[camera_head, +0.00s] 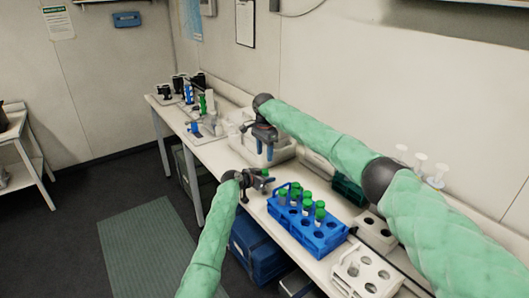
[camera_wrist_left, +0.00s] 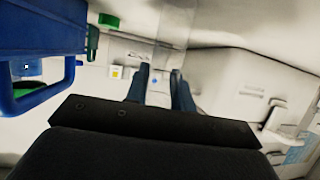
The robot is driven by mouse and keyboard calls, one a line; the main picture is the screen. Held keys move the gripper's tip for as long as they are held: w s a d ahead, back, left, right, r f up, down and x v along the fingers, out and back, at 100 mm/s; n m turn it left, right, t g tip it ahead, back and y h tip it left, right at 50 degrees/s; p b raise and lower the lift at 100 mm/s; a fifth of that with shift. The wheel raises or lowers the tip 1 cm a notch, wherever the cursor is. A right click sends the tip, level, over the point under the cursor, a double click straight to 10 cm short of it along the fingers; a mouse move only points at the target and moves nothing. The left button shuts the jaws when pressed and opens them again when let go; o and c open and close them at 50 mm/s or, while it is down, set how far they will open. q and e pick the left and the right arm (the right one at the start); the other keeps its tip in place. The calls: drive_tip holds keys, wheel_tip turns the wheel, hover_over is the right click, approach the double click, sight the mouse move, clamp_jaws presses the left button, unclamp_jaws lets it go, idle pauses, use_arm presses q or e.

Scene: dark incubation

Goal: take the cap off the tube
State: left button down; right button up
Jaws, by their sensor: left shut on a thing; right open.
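My left gripper (camera_head: 266,183) is at the left end of the blue tube rack, near the table's front edge. It is shut on a clear tube, which shows faintly between the blue fingers (camera_wrist_left: 160,88) in the left wrist view. A small patch of green shows by these fingers in the head view; I cannot tell whether it is the held tube's cap. My right gripper (camera_head: 265,150) is open, fingers pointing down, above and behind the left one. Several green-capped tubes (camera_head: 319,214) stand in the blue rack (camera_head: 318,240).
A white rack (camera_head: 365,275) stands at the front right. The blue rack's handle (camera_wrist_left: 45,98) is close at left in the wrist view. Bottles and lab gear (camera_head: 188,92) stand at the table's far end.

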sight(265, 170)
drive_tip(key=shift+f, duration=4.05)
drive_tip(key=shift+c, duration=0.2)
drive_tip(key=c, duration=1)
drive_tip(key=n, duration=0.3)
